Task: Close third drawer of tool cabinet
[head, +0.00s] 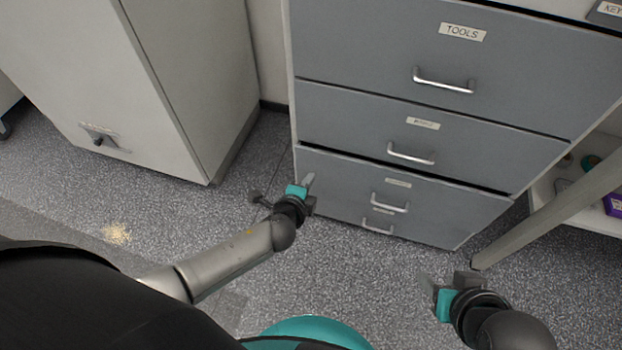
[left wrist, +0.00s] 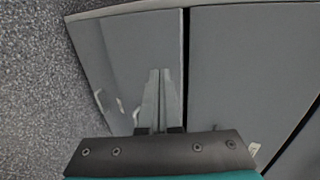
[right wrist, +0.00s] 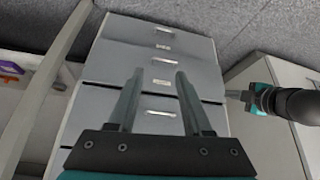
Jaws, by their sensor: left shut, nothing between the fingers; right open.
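The grey tool cabinet (head: 350,60) stands ahead, with its top drawer labelled TOOLS. The third drawer (head: 340,180) has a silver handle and sits slightly forward, with a dark gap along its top edge; the bottom drawer's handle (head: 378,227) shows just below its handle. My left gripper (head: 309,180) is shut and empty at the left part of the third drawer's front. In the left wrist view its fingers (left wrist: 157,95) overlap the drawer front; I cannot tell whether they touch it. My right gripper (head: 430,285) is open and empty, above the floor in front of the cabinet.
A light grey cabinet (head: 190,80) stands to the left, with a floor gap between it and the tool cabinet. A slanted table leg (head: 550,215) and a shelf with a purple box (head: 613,205) are at the right. Speckled floor in front is mostly clear.

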